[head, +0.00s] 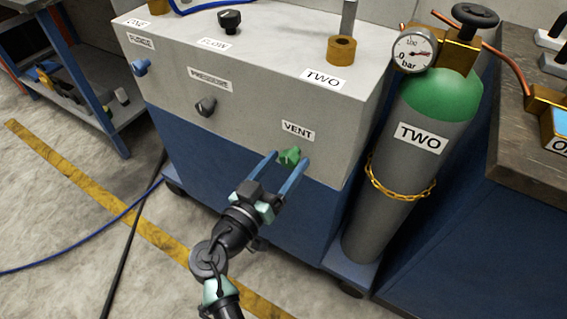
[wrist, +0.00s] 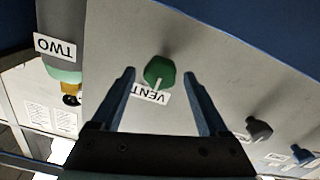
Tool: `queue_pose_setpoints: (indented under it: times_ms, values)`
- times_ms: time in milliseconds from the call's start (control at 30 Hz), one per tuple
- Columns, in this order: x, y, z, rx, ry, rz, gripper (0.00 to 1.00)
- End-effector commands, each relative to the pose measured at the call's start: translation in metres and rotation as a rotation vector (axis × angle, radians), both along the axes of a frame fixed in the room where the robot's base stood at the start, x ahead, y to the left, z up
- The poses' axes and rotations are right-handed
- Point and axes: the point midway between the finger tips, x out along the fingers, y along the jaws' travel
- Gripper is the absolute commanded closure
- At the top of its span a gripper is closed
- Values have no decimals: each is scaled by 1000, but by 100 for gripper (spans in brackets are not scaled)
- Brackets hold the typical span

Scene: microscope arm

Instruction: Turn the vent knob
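The vent knob (head: 289,156) is green and sits on the front face of a grey and blue cabinet, just below the VENT label (head: 298,131). My gripper (head: 288,162) is open, with its two blue fingers reaching toward the cabinet front on either side of the knob in the head view. In the wrist view the knob (wrist: 159,72) shows between and beyond the fingertips (wrist: 160,72), with visible gaps on both sides and a pale pointer line on it. The label (wrist: 150,93) appears upside down there. I cannot tell how far the fingertips are from the panel.
A dark PRESSURE knob (head: 206,106) and a blue knob (head: 140,67) are farther left on the cabinet (head: 240,95). A green-topped gas cylinder (head: 410,140) marked TWO stands chained at the right. Hoses lie on the floor at left.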

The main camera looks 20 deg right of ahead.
Motion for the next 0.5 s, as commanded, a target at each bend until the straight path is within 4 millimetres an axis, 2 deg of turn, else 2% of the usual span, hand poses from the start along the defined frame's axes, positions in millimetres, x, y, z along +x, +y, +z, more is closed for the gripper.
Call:
queue_pose_setpoints:
  times_ms: [33, 67, 400, 500]
  values:
    - [0, 0, 0, 0, 0, 0, 33]
    - [0, 0, 0, 0, 0, 0, 38]
    - [0, 0, 0, 0, 0, 0, 99]
    - [0, 0, 0, 0, 0, 0, 100]
